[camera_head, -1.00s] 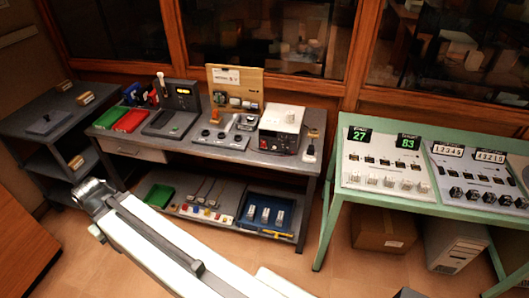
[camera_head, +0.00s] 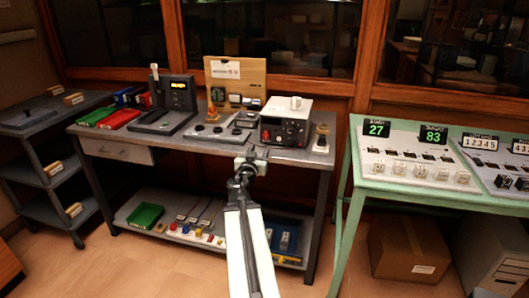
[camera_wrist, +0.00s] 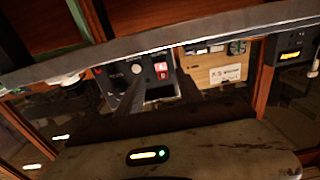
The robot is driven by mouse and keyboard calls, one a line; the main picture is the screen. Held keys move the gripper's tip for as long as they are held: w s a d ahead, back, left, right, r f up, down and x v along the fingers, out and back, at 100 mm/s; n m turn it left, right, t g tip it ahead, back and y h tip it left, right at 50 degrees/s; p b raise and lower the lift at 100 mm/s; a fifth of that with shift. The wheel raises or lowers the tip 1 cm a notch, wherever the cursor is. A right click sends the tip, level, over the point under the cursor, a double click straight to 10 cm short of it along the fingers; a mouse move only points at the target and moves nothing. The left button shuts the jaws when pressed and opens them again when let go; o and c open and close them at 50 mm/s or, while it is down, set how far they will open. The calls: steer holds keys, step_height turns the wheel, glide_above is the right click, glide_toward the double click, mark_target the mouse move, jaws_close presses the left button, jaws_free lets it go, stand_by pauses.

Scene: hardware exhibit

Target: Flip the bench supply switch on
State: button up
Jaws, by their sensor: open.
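The bench supply (camera_head: 286,122) is a white box with a dark front panel, standing at the right part of the grey workbench (camera_head: 215,145). In the wrist view, which looks upside down, its dark panel (camera_wrist: 140,73) shows a round knob and a red-and-white switch (camera_wrist: 161,70). Whether the switch is on or off I cannot tell. My gripper (camera_head: 250,162) is in front of the bench edge, below and a little left of the supply, apart from it. It is open and empty. A dark finger covers part of the panel in the wrist view.
A wooden board (camera_head: 235,80) with small parts stands left of the supply. A small wooden-based item (camera_head: 321,140) is close on its right. A green table (camera_head: 370,190) with displays stands further right. The bench edge (camera_wrist: 180,44) crosses the wrist view.

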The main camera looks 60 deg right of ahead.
mark_target(266, 138)
steer(key=x, duration=0.8)
steer(key=shift+s+a, duration=0.1)
steer(key=shift+c, duration=0.3)
